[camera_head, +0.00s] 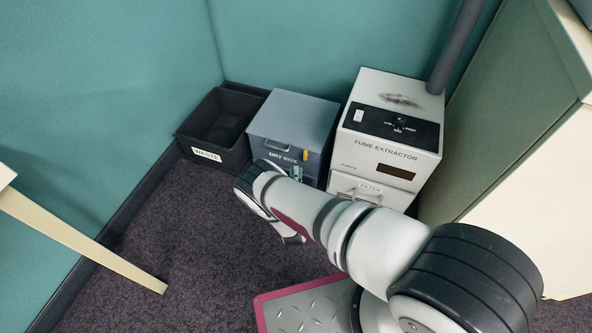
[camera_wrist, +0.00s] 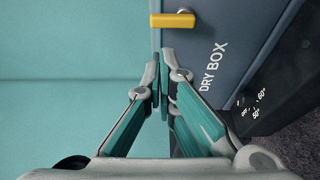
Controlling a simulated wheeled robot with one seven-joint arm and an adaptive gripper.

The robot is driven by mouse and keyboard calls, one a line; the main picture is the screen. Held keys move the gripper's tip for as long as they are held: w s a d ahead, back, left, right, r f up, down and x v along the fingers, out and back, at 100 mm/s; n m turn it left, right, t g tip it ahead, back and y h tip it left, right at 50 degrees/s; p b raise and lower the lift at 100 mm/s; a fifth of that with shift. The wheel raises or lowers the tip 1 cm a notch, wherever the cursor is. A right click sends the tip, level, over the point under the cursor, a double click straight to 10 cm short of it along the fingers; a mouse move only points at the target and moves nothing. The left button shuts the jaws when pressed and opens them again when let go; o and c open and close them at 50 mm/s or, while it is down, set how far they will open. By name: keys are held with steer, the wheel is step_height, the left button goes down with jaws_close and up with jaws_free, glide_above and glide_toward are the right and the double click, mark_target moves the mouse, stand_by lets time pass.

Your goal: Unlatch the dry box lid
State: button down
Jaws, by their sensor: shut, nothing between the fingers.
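The dry box (camera_head: 292,117) is a blue-grey box with a lid, standing on the floor between a black bin and a white machine. A yellow latch (camera_head: 305,155) is on its front, right of the label. In the wrist view the yellow latch (camera_wrist: 172,20) lies as a bar across the edge of the dry box front (camera_wrist: 225,60). My gripper (camera_wrist: 160,82) is shut and empty, its fingertips close to the latch with a small gap in the picture. In the head view my arm hides the lower front of the box and most of my gripper.
A black waste bin (camera_head: 200,143) stands left of the box. A white fume extractor (camera_head: 392,118) stands close on its right, with a grey pipe (camera_head: 458,45) behind. Teal walls close off the back and left. Dark carpet (camera_head: 190,230) is free in front.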

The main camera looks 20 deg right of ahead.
mark_target(306, 155)
steer(key=b+x, duration=0.2)
steer(key=x, duration=0.6)
stand_by(0.4)
